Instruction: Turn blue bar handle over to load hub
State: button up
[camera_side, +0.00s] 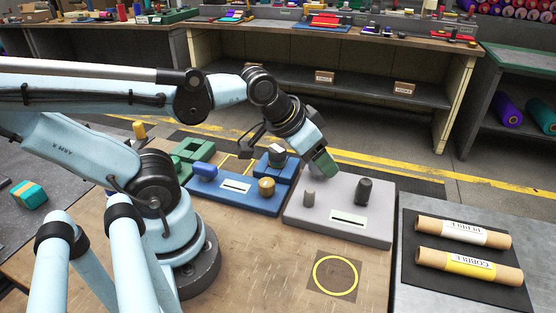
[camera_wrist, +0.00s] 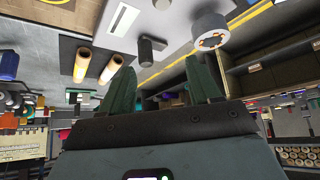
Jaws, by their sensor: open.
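The blue bar handle (camera_side: 204,173) is a short rounded blue bar at the left end of a blue base (camera_side: 225,197). My gripper (camera_side: 322,162) is to its right, over the back of a grey base (camera_side: 340,225), apart from the handle. In the wrist view my gripper (camera_wrist: 163,88) has its two dark green fingers spread, with nothing between them. A pale round hub-like part (camera_wrist: 210,30) with orange-brown marks on its face shows at the top of that view. I cannot tell whether it is the load hub. The blue handle is not visible there.
The blue base also carries a brass knob (camera_side: 266,187). A short grey post (camera_side: 309,197) and a dark cylinder (camera_side: 363,191) stand on the grey base. Two labelled cardboard rolls (camera_side: 468,266) lie on a dark mat at right.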

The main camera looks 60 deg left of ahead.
jog(key=shift+c, duration=0.3)
jog(key=shift+a, duration=0.2)
jog(key=shift+c, duration=0.4)
jog(key=s+a+n+g+y, duration=0.1)
jog(key=s+a+n+g, duration=0.1)
jog(key=a+n, duration=0.45)
jog(key=n+g+h, duration=0.1)
jog(key=n+g, duration=0.4)
jog(key=n, duration=1.6)
send_near(204, 165)
jog(key=shift+m, duration=0.25)
jog(key=shift+w+f, duration=0.15)
jog(key=shift+f, duration=4.95)
jog(key=c, duration=1)
